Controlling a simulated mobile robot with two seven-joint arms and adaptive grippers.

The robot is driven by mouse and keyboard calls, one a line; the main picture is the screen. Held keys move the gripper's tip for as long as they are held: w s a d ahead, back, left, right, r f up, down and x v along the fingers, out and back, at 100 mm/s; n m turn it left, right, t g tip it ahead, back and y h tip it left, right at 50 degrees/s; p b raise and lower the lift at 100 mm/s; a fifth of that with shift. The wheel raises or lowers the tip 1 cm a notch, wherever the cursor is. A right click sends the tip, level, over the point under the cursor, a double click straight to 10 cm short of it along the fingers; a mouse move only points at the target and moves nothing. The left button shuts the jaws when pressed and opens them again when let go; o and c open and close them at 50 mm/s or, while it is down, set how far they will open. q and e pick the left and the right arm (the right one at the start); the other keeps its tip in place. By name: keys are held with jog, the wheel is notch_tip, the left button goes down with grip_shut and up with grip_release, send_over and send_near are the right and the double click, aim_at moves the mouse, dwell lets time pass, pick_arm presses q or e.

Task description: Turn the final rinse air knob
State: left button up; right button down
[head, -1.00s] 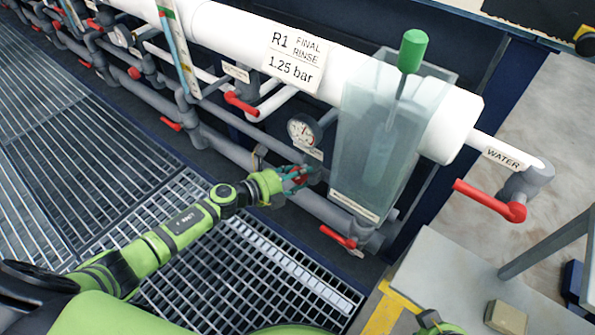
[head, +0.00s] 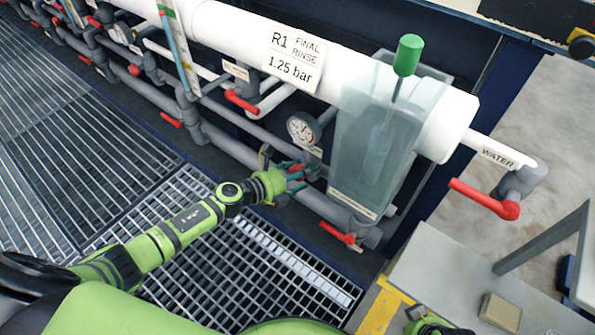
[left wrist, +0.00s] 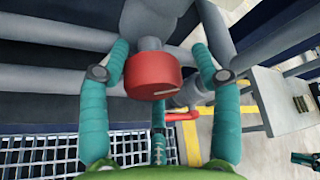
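The red knob (left wrist: 152,75) sits on a grey stem in the left wrist view, with a pale mark on its lower rim. In the head view the left gripper (head: 295,172) is at the lower pipe, below the round gauge (head: 303,128), and mostly covers the knob. A white sign (head: 294,60) reads "R1 FINAL RINSE 1.25 bar". My right gripper's state is not clear.
A clear tank (head: 375,160) with a green-topped rod (head: 408,55) stands right of the left gripper. Red valve handles (head: 338,234) (head: 484,199) stick out below and right. Grey pipes run behind the knob. Metal grating (head: 230,270) covers the floor.

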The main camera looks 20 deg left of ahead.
pick_arm(q)
jog(key=shift+a, duration=0.1)
jog(key=shift+s+a+r, duration=0.1)
jog(key=shift+s+a, duration=0.2)
jog(key=shift+a, duration=0.05)
jog(key=v, duration=1.1)
jog(key=shift+d, duration=0.2)
